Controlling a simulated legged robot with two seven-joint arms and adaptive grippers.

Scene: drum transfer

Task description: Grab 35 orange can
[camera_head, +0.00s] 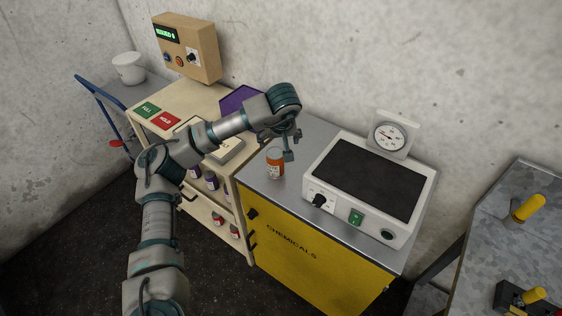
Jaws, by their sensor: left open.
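A small orange can (275,165) with a pale label and a greyish top stands upright on the grey top of the yellow chemicals cabinet, near its left front edge. My left gripper (287,148) is open just above and slightly to the right of the can, its fingers pointing down. One finger hangs close beside the can's upper right side; I cannot tell whether it touches. My left arm reaches in from the lower left across the wooden cart. My right gripper is not in view.
A hotplate-like device (370,178) with a dial gauge (389,137) stands close to the right of the can. The beige cart (181,100) on the left carries green and red pads, a purple bin (240,98) and bottles below. A grey bench (520,240) is at far right.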

